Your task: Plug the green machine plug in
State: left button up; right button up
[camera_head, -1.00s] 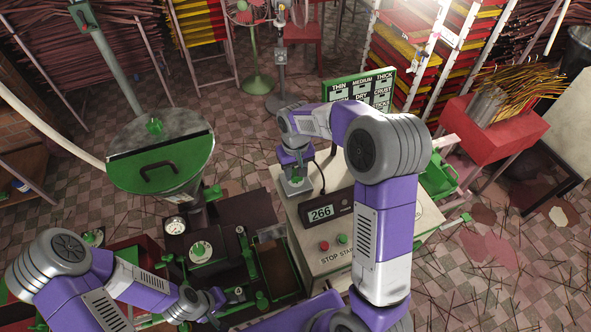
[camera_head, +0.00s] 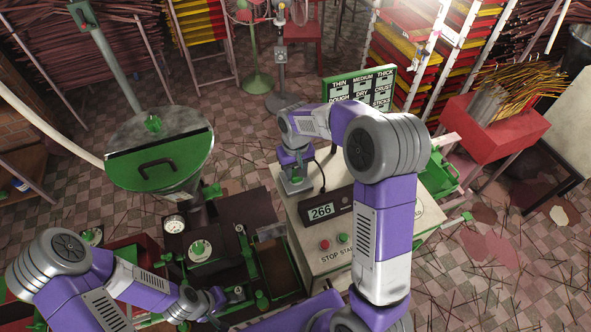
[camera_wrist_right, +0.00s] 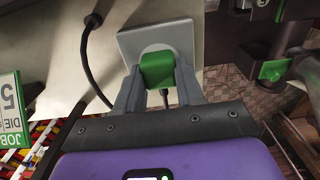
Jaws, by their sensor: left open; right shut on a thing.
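The green plug (camera_wrist_right: 157,70) is between the two grey fingers of my right gripper (camera_wrist_right: 158,85), which is shut on it. The plug sits over the round light socket recess in a grey square plate (camera_wrist_right: 128,42); how deep it goes cannot be told. In the head view my right gripper (camera_head: 295,176) points down at the plate on top of the pale control cabinet (camera_head: 328,258). A dark cable (camera_wrist_right: 88,60) runs beside the plate. My left gripper (camera_head: 218,298) is open, low at the left, beside the machine's green knobs.
The cabinet carries a display reading 266 (camera_head: 321,212), red and green buttons and a green-framed sign (camera_head: 360,88). A green-lidded hopper (camera_head: 160,160) stands left. A red box of incense sticks (camera_head: 497,125) is at right.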

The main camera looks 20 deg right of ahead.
jog(key=o, duration=1.1)
jog(key=shift+c, duration=0.2)
notch_tip(320, 180, up, 8)
jog(key=shift+f, duration=0.25)
